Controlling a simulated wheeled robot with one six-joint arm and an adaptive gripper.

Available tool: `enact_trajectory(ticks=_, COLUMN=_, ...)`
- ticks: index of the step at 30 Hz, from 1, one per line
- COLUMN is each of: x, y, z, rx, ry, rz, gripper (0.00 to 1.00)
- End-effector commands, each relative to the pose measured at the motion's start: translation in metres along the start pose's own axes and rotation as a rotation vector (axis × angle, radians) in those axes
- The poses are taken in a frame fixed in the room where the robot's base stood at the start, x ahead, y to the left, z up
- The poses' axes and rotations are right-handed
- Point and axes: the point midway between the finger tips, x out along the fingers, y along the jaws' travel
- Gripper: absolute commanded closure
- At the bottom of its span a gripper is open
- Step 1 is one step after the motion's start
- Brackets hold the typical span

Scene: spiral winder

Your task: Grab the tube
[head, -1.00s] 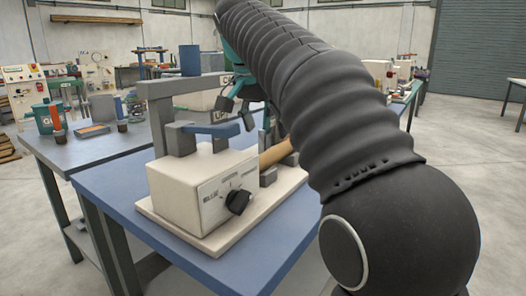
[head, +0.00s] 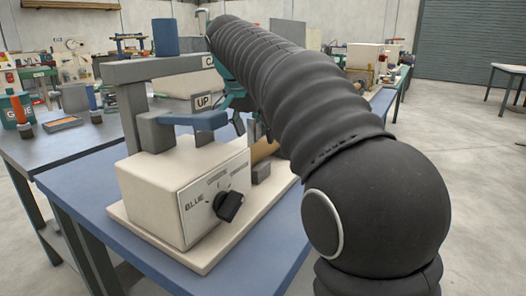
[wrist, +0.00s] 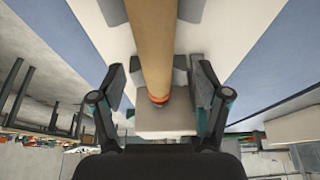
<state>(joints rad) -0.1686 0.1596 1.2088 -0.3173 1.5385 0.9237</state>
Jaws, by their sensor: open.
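The tube (head: 263,151) is a tan cardboard-like cylinder on the winder machine, mostly hidden behind my arm in the head view. In the wrist view the tube (wrist: 152,45) runs down the middle from the top edge, with an orange-red band near its lower end. My gripper (wrist: 158,78) is open, with one dark finger on each side of the tube and a visible gap on both sides. I cannot tell how far the fingers are from it in depth. In the head view my gripper (head: 245,112) is partly hidden behind my arm.
The winder's cream control box (head: 185,195) with a black knob (head: 229,206) stands on the blue bench (head: 75,195). A grey overhead beam (head: 155,68) and a blue lever (head: 198,121) are close to my gripper. Free floor lies at the right.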

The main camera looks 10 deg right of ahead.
Motion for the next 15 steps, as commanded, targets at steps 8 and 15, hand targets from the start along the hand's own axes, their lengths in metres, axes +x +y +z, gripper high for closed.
enact_trajectory(ticks=8, x=0.035, y=0.006, z=-0.005, rx=0.004, ry=-0.002, rz=0.003, gripper=0.24)
enact_trajectory(ticks=15, x=0.052, y=0.005, z=-0.005, rx=0.003, ry=-0.001, rz=0.002, gripper=0.24)
